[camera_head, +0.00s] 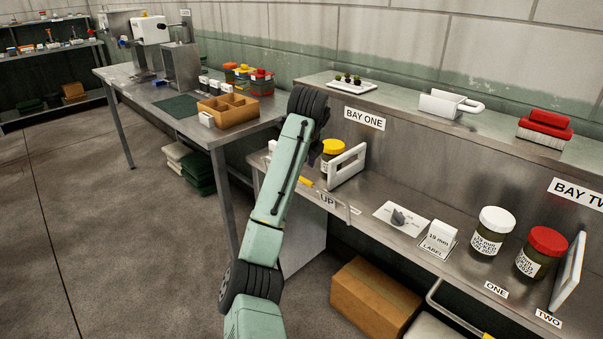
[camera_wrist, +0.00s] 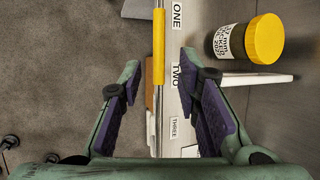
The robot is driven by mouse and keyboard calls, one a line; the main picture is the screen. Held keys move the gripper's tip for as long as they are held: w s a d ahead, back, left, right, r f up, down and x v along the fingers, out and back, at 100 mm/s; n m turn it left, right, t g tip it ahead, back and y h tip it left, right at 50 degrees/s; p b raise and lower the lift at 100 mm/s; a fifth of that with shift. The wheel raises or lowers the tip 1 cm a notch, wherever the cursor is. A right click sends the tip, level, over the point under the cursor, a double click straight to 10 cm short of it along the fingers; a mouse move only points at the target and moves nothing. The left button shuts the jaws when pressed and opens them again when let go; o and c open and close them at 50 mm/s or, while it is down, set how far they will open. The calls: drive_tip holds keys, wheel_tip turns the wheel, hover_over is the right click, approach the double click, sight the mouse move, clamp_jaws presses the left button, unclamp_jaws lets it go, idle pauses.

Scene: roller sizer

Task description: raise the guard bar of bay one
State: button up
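The guard bar of bay one is a thin steel rod with a yellow sleeve (camera_head: 306,182). It runs along the front edge of the bench below the BAY ONE sign (camera_head: 364,118), beside an UP label (camera_head: 327,200). In the wrist view the yellow sleeve (camera_wrist: 158,48) lies ahead of the fingertips, and the bare rod runs down between the two fingers. My gripper (camera_wrist: 160,82) is open, with a finger on each side of the rod in the picture; no contact shows. In the head view my arm hides the gripper and part of the bar.
A jar with a yellow lid (camera_head: 333,147) and a white frame (camera_head: 346,166) stand just behind the bar. The floor at left is clear.

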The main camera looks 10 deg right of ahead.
drive_tip(key=shift+v, duration=1.4)
drive_tip(key=shift+a, duration=0.1)
